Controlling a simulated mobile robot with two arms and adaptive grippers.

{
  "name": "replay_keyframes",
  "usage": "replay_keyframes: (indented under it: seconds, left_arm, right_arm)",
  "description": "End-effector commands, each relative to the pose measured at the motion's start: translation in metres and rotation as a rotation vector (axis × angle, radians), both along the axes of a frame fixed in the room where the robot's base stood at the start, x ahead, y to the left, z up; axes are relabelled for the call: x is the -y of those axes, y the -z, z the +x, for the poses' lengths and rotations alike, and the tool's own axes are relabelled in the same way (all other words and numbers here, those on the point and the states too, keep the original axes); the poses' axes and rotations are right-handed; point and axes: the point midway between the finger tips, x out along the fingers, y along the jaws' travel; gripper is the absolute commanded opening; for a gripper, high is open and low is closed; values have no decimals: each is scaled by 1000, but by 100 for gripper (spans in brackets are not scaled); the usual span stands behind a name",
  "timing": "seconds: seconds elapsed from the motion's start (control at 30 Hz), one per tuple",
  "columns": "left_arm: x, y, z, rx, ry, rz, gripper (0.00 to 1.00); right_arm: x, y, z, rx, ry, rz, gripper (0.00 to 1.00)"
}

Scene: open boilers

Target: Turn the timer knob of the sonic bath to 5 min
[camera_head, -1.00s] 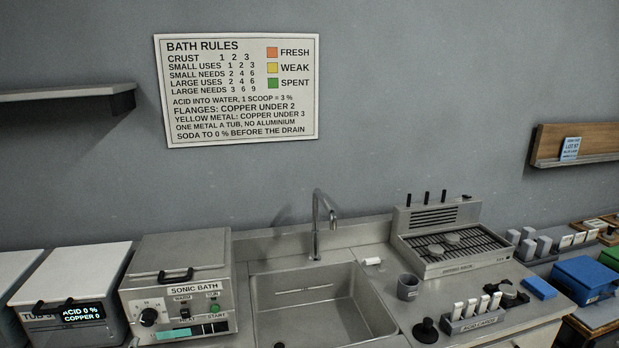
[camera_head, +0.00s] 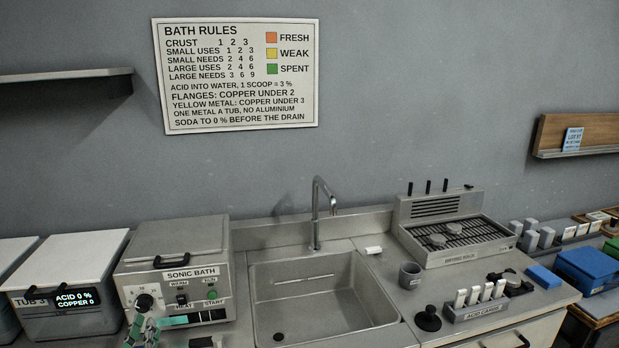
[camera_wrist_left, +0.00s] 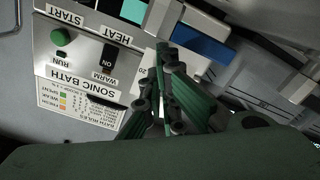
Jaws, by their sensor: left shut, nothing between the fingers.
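The grey sonic bath (camera_head: 173,255) stands left of the sink, with a closed, handled lid. Its black timer knob (camera_head: 144,302) sits on a white dial at the left of the front panel. My left gripper (camera_head: 142,325) is shut and empty, with its green fingers just below and in front of the knob. In the left wrist view the sonic bath's panel (camera_wrist_left: 88,75) appears upside down, and my left gripper (camera_wrist_left: 165,60) lies over the dial. The fingers hide the knob there, so I cannot tell whether they touch it. My right gripper is not in view.
A lidded tub (camera_head: 75,262) stands close on the left. The sink (camera_head: 320,295) is empty.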

Motion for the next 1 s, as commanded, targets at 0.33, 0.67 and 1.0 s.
replay_keyframes:
  seconds: [0.33,0.67,1.0]
  left_arm:
    - [-5,-1,23,0,2,4,0]
    - [-5,-6,24,7,2,7,0]
    - [-6,-10,24,12,1,8,0]
  right_arm:
    - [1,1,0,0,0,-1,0]
    - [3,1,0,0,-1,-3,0]
    - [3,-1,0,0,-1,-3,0]
